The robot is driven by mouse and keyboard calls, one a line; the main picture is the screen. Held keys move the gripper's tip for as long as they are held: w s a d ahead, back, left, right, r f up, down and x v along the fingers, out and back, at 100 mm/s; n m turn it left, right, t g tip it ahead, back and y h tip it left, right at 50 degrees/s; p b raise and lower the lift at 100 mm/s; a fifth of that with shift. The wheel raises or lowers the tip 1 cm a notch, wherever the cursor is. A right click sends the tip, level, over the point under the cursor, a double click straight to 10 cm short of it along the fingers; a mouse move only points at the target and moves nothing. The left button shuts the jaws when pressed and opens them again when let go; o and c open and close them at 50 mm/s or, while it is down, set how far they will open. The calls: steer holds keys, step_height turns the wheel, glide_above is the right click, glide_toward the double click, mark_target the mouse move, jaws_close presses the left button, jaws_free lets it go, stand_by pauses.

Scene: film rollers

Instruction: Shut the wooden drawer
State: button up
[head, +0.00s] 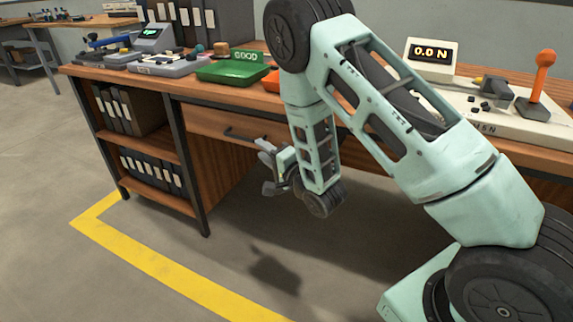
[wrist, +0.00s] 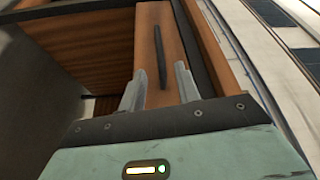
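The wooden drawer (head: 212,122) is under the desktop, right of the open shelves in the head view. Its brown front with a dark bar handle (head: 240,136) faces the room. How far it stands out is hard to tell. My gripper (head: 265,167) is in front of the drawer, by the right part of its front. In the wrist view, the drawer front (wrist: 148,28) lies ahead and the handle (wrist: 159,56) shows between my two fingers (wrist: 160,72). The fingers are apart with nothing held. Contact with the drawer cannot be made out.
The wooden desk (head: 85,73) carries a green tray (head: 232,68), a grey device (head: 168,64), a force display (head: 431,58) and an orange lever (head: 541,75). Binders (head: 150,170) fill the shelves at left. Yellow floor tape (head: 150,262) borders clear floor in front.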

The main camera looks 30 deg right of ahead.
steer(key=b+v, duration=0.1)
steer(key=v, duration=0.8)
steer(key=shift+a, duration=0.1)
stand_by(0.4)
